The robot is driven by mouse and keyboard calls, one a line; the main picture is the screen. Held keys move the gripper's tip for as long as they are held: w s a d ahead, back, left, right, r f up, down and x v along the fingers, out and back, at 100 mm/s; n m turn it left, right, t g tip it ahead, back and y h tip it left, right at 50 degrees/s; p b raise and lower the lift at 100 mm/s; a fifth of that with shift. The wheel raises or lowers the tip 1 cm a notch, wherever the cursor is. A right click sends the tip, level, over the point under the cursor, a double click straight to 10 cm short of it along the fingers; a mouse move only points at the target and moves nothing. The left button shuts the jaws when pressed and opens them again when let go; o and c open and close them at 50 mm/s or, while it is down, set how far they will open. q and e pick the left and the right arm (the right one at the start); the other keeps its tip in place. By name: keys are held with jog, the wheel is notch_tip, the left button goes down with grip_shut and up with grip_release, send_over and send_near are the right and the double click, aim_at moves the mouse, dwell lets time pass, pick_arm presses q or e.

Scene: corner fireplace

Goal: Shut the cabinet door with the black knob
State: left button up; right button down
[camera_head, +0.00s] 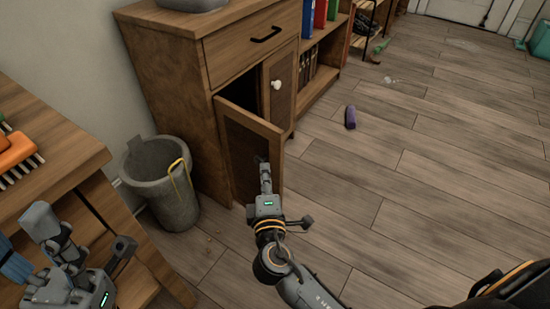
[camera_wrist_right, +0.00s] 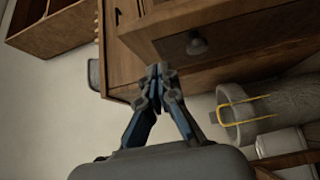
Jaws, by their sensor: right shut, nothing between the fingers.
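The wooden cabinet (camera_head: 180,80) stands against the wall. Its left door (camera_head: 236,150) is swung open toward me, with a dark gap behind it. A dark round knob (camera_wrist_right: 197,46) shows on a wooden panel in the wrist view. In the head view, my gripper largely hides the knob area. My right gripper (camera_head: 264,170) is shut and empty, its tips in front of the open door; whether they touch it is unclear. In the wrist view its fingertips (camera_wrist_right: 157,72) are left of and below the knob. My left gripper (camera_head: 85,240) is open and empty at lower left.
The neighbouring door with a white knob (camera_head: 277,85) is closed, under a drawer with a black handle (camera_head: 266,35). A grey bin (camera_head: 160,180) stands left of the open door. A wooden table (camera_head: 50,185) holds brushes. A purple object (camera_head: 350,117) lies on otherwise mostly clear floor.

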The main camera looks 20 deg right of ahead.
aim_at(274, 146)
jog(key=w+d, duration=0.3)
jog(key=w, duration=0.1)
jog(key=shift+d+b, duration=0.2)
jog(key=shift+b, duration=0.2)
jog(key=shift+w+d, duration=0.2)
jog(key=shift+d, duration=0.15)
jog(key=shift+d, duration=0.1)
